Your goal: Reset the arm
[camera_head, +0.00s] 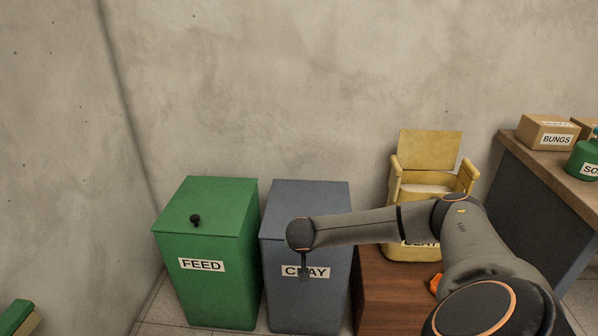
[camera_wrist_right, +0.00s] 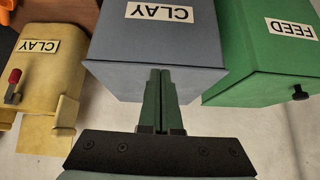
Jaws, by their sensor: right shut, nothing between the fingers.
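My right arm comes in from the lower right in the head view and reaches left across the front of the grey-blue CLAY bin (camera_head: 300,205). Its end hangs in front of that bin's label. My right gripper (camera_wrist_right: 160,72) shows in the right wrist view, its two green fingers shut together with nothing between them. The fingers overlap the grey-blue bin (camera_wrist_right: 120,60) in that view; I cannot tell how far apart they are. My left gripper is not in view.
A green FEED bin (camera_head: 205,220) with a black knob stands left of the grey-blue bin. A yellow CLAY container (camera_head: 425,145), lid raised, is on a brown wooden cabinet (camera_head: 385,295). A counter (camera_head: 530,165) at right holds a BUNGS box (camera_head: 547,130) and a green container (camera_head: 582,160).

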